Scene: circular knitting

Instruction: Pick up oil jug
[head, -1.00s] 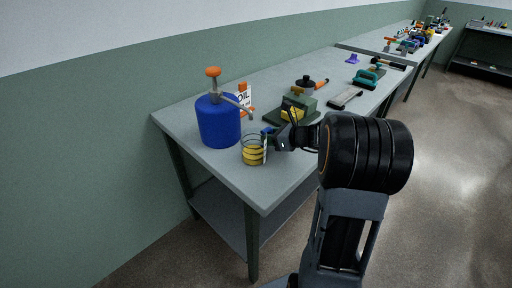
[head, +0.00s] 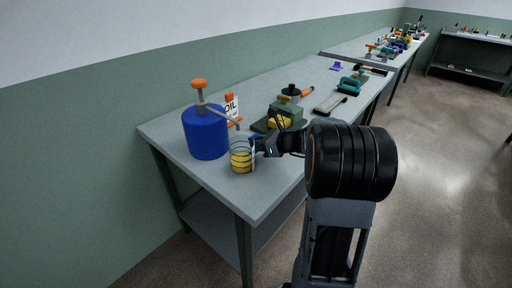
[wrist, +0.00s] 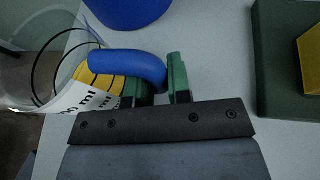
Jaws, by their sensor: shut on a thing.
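The oil jug (head: 241,160) is a clear, ringed measuring jug with yellow oil low inside. In the head view it is at the near left end of the workbench, in front of the blue can. My gripper (head: 257,147) reaches it from the right. In the wrist view my gripper (wrist: 157,82) is shut on the jug's blue handle (wrist: 122,65), with green fingers on either side. The jug's white ml scale (wrist: 90,103) and dark rings show left of the handle. I cannot tell whether the jug's base touches the bench.
The blue can (head: 205,133) with an orange knob stands close behind the jug. An OIL sign (head: 231,107) is behind it. The workbench edge (head: 262,222) is close in front.

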